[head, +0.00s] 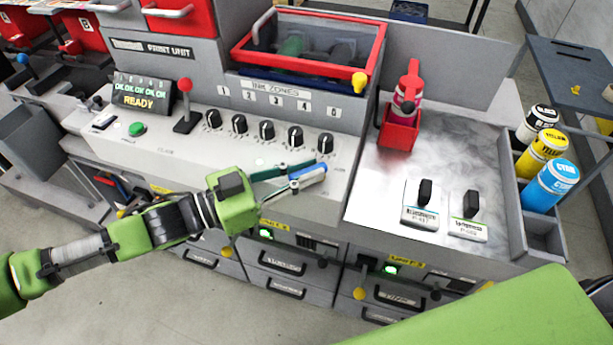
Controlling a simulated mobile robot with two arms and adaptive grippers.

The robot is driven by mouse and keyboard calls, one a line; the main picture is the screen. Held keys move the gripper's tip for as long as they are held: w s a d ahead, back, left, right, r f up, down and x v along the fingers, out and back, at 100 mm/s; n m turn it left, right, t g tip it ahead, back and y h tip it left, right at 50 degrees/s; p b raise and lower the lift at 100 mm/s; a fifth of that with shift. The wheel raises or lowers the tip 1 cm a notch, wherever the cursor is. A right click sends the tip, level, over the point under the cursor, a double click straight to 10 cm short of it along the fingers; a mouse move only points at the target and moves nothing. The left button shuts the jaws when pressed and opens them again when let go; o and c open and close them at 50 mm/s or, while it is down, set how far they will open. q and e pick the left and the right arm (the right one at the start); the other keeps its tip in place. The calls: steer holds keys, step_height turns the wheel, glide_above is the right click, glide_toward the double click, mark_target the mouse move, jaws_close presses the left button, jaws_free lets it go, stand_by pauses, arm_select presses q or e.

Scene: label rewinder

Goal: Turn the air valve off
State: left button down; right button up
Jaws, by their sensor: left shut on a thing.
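My left gripper (292,178) reaches over the front edge of the grey console, below the row of black knobs. Its fingers are shut on a small blue and white piece (310,176), partly hidden by the fingers. I cannot tell if this piece is a loose tool or part of the machine. No part is clearly marked as the air valve. Two black-handled switches, a left one (424,191) and a right one (471,205), stand upright on labelled plates at the right. My right gripper is not in view.
Several black knobs (266,130) and a red-topped lever (184,100) stand on the console. A red holder (399,128) contains a red-topped bottle. The metal top between is mostly clear.

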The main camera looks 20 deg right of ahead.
arm_select(q)
steer(key=shift+w+m+g+b, duration=0.15)
steer(key=shift+m+g+b, duration=0.1)
steer(key=shift+m+g, duration=0.35)
steer(key=shift+w+m+g+b, duration=0.15)
steer(key=shift+m+g+b, duration=0.15)
steer(key=shift+g, duration=0.5)
steer(key=shift+w+m+g, duration=0.1)
steer(key=shift+m+g, duration=0.4)
steer(key=shift+g, duration=0.3)
steer(key=c, duration=2)
jaws_free()
steer(key=a, duration=0.8)
steer(key=w+a, duration=0.1)
steer(key=a, duration=0.3)
